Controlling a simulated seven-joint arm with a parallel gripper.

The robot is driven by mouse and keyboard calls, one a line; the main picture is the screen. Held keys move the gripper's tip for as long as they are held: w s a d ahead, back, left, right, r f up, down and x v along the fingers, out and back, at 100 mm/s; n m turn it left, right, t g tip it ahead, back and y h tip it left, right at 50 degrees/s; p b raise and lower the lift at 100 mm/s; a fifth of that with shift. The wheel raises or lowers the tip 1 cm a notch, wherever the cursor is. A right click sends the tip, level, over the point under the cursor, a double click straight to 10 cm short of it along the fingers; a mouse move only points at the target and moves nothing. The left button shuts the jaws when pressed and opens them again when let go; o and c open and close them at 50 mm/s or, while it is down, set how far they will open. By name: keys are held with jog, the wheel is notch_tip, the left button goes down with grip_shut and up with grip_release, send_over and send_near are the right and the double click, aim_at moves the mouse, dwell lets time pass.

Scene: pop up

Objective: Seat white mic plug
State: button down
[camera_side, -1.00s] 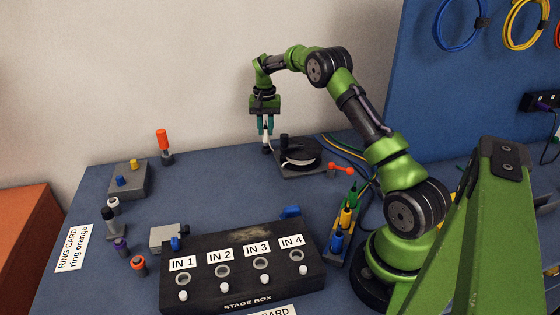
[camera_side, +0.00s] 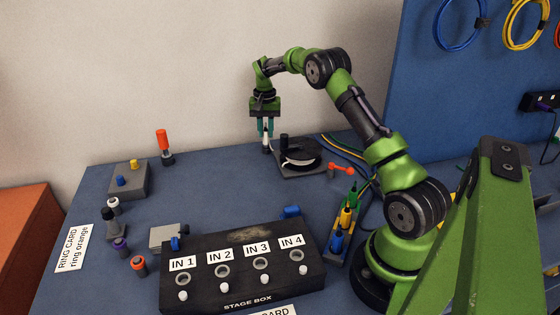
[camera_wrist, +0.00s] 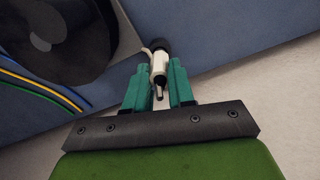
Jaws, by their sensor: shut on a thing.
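My gripper (camera_side: 265,136) points down at the back of the table, left of the black cable reel. Its teal fingers are shut on the white mic plug (camera_wrist: 158,66), also seen in the wrist view between the fingertips (camera_wrist: 159,78). The plug's far end is dark, and a thin metal pin shows on the side towards my palm. A thin white cable curves off beside it. In the side view the plug is small and partly hidden by the fingers. The stage box (camera_side: 243,287) stands at the front, with sockets labelled IN 1 to IN 4.
The reel (camera_side: 302,157) stands close right of my gripper. A grey block (camera_side: 129,183) with blue and yellow knobs, a ring card (camera_side: 72,249) and several small plugs lie at left. A row of coloured plugs (camera_side: 345,217) stands right of the box. The middle table is mostly clear.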

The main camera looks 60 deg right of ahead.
jog(key=shift+f, duration=0.65)
jog(key=shift+f, duration=0.1)
jog(key=c, duration=0.9)
grip_release()
notch_tip(320, 180, up, 17)
jog(key=shift+f, duration=0.1)
